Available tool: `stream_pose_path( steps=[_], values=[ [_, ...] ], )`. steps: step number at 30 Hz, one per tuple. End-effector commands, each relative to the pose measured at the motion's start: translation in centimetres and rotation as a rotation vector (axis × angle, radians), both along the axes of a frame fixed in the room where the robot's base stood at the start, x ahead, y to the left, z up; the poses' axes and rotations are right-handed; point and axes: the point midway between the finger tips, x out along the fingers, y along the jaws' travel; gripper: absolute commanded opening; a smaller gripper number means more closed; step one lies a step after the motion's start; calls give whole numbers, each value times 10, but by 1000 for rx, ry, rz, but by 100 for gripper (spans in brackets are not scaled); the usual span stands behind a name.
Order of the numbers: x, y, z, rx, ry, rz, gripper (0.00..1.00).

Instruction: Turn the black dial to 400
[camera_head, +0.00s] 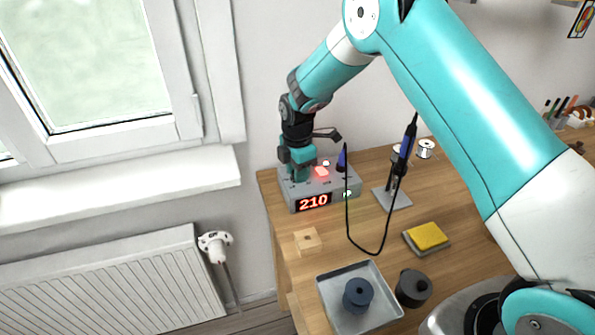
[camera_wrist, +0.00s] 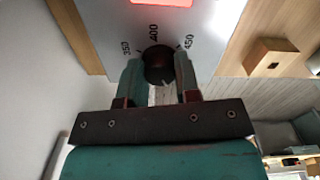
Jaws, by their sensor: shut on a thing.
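The soldering station (camera_head: 345,190) is a grey box at the back left of the wooden table. Its red display (camera_head: 313,201) reads 210. The black dial (camera_wrist: 160,62) shows in the wrist view as a dark round knob on the box's pale face, with the marks 350, 400 and 450 around it. My gripper (camera_wrist: 158,78) has one finger on each side of the dial and is shut on it. In the head view my gripper (camera_head: 299,170) is over the station's left part and hides the dial. I cannot tell where the dial's pointer stands.
A lit red patch (camera_head: 321,171) is on the station's top, beside my gripper. Right of it stand the iron stand (camera_head: 392,199) and a cable. Nearer are a yellow sponge (camera_head: 428,236), a dark pot (camera_head: 413,288), a metal tray (camera_head: 332,302) with a blue spool and a small wooden block (camera_head: 307,240).

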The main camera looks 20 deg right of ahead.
Motion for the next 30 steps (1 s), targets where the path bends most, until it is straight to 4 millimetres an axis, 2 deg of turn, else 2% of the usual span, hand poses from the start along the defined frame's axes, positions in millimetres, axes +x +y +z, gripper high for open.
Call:
stream_pose_path(
  steps=[30],
  values=[
    [0,0,1,1,-2,-966,7]
  ],
)
